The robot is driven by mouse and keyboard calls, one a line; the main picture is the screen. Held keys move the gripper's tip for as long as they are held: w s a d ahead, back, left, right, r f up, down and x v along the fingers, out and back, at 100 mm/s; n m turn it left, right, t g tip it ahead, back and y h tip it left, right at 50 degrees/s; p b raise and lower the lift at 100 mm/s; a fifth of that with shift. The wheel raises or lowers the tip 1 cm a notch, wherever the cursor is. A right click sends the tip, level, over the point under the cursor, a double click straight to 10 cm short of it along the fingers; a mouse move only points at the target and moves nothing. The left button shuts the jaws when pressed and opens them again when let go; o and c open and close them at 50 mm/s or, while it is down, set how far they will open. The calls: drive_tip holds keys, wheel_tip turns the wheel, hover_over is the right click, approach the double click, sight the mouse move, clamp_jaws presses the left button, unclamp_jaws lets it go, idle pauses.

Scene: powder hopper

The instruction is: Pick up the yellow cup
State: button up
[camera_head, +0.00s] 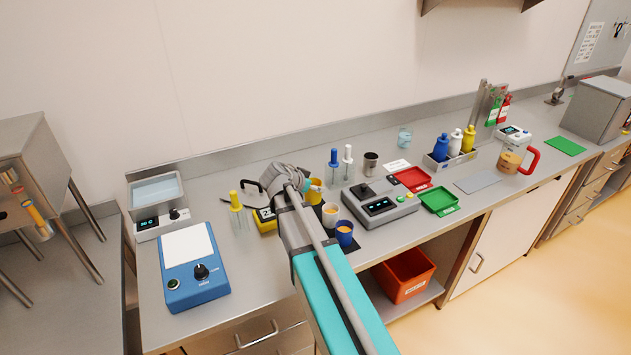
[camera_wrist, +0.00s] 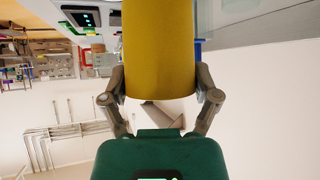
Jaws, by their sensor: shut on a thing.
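The yellow cup (camera_wrist: 160,50) fills the upper middle of the wrist view, between the two fingers of my gripper (camera_wrist: 160,88). The fingers press on its sides, so my gripper is shut on it. In the head view the yellow cup (camera_head: 315,190) shows just right of my gripper (camera_head: 303,185), above the counter and partly hidden by my wrist. Whether its base touches the counter cannot be told.
A white cup (camera_head: 330,214) and a blue cup (camera_head: 345,233) with orange contents stand close by. A red tray (camera_head: 411,179) lies farther right.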

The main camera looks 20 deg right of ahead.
drive_tip(key=s+a+r+p, duration=0.2)
drive_tip(key=s+a, duration=0.1)
drive_tip(key=s, duration=0.1)
drive_tip(key=shift+s+a+r, duration=0.3)
drive_tip(key=shift+s+r, duration=0.05)
drive_tip(key=shift+s, duration=0.05)
drive_tip(key=shift+a, duration=0.1)
idle(0.4)
drive_tip(key=shift+a, duration=0.1)
idle(1.0)
